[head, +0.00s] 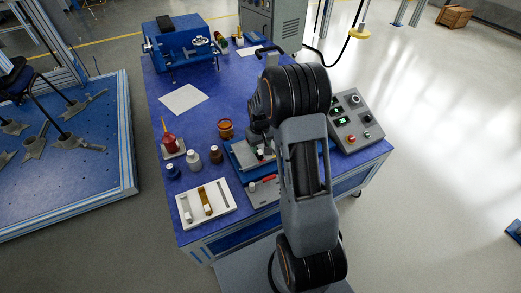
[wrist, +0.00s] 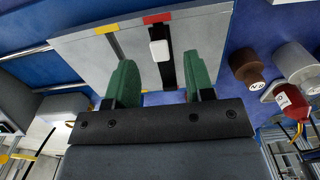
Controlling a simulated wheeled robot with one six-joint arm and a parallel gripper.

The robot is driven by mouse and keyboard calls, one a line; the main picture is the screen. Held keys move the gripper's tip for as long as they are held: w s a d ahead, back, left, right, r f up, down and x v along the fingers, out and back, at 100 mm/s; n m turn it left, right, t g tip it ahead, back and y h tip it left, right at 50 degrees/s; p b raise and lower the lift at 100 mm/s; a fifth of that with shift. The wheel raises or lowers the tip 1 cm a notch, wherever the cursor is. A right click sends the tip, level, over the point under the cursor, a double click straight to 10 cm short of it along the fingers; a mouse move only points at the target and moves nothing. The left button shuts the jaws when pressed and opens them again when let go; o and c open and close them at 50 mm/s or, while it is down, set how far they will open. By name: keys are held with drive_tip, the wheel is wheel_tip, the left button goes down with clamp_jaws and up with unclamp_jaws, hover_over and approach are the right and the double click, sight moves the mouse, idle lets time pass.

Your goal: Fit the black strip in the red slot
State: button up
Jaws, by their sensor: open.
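In the wrist view, a grey plate (wrist: 205,35) carries a red mark (wrist: 157,18) and a yellow mark (wrist: 106,27) along its upper edge. A black strip (wrist: 167,72) with a white block (wrist: 159,50) on it runs down from the red mark. I cannot tell whether the strip lies down in the slot or above it. My gripper (wrist: 160,82) is open, its green fingers apart, one to each side of the strip and not touching it. In the head view my arm hides the gripper and the strip.
A white tray (head: 190,217) with several small pieces lies at the table's near left. Small bottles (head: 193,159) and an orange-brown pot (head: 225,128) stand behind it. A control box (head: 352,120) stands on the right. A paper sheet (head: 184,98) lies on the blue table.

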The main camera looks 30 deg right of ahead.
wheel_tip(320, 180, up, 9)
drive_tip(key=p, duration=0.2)
drive_tip(key=shift+r, duration=0.2)
idle(0.4)
drive_tip(key=s+a+r+t+p, duration=0.1)
drive_tip(key=s+a+r+p, duration=0.2)
drive_tip(key=s+r+p, duration=0.3)
drive_tip(key=s+a+r+t+p, duration=0.1)
drive_tip(key=s+a+r+p, duration=0.2)
drive_tip(key=r, duration=1.3)
drive_tip(key=s+a+r+t+p, duration=0.1)
drive_tip(key=s+a+r+p, duration=0.3)
drive_tip(key=s+r+p, duration=0.5)
wheel_tip(320, 180, up, 2)
drive_tip(key=p, duration=0.3)
drive_tip(key=shift+s+t, duration=0.3)
drive_tip(key=shift+s, duration=0.05)
drive_tip(key=shift+r, duration=0.1)
drive_tip(key=shift+c, duration=0.6)
drive_tip(key=shift+a, duration=0.2)
